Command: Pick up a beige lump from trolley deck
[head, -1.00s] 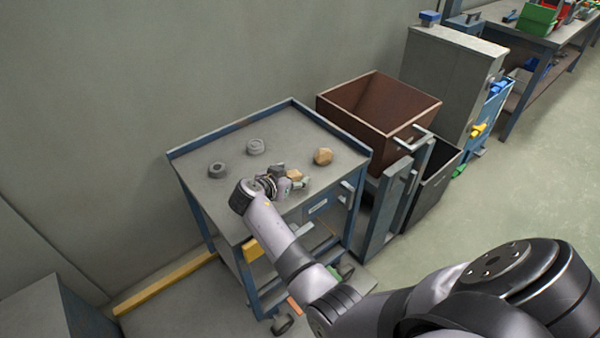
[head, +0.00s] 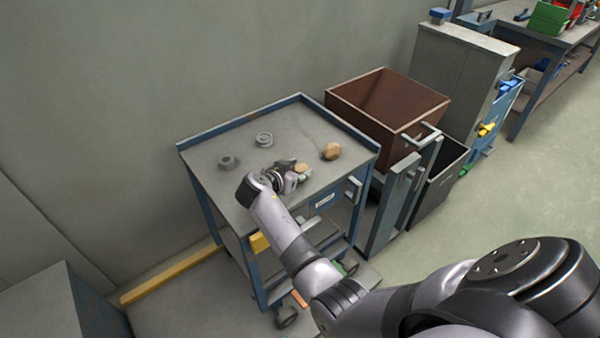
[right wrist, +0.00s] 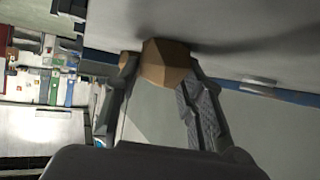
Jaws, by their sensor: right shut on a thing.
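The trolley deck (head: 200,157) is grey with a raised blue-grey rim and holds two beige lumps. One beige lump (head: 303,168) is at my right gripper (head: 296,175), low over the deck near its front edge. In the right wrist view, this lump (right wrist: 166,62) is faceted and sits between the fingertips of my right gripper (right wrist: 160,82), which is shut on it. The other beige lump (head: 331,151) rests on the deck to the right, apart from the gripper. My left gripper is out of view.
A grey nut-like part (head: 228,161) and a grey ring (head: 264,139) lie on the deck's left and back. A brown open bin (head: 388,105) stands right of the trolley, above a dark bin (head: 446,165). A grey cabinet (head: 462,75) stands behind them.

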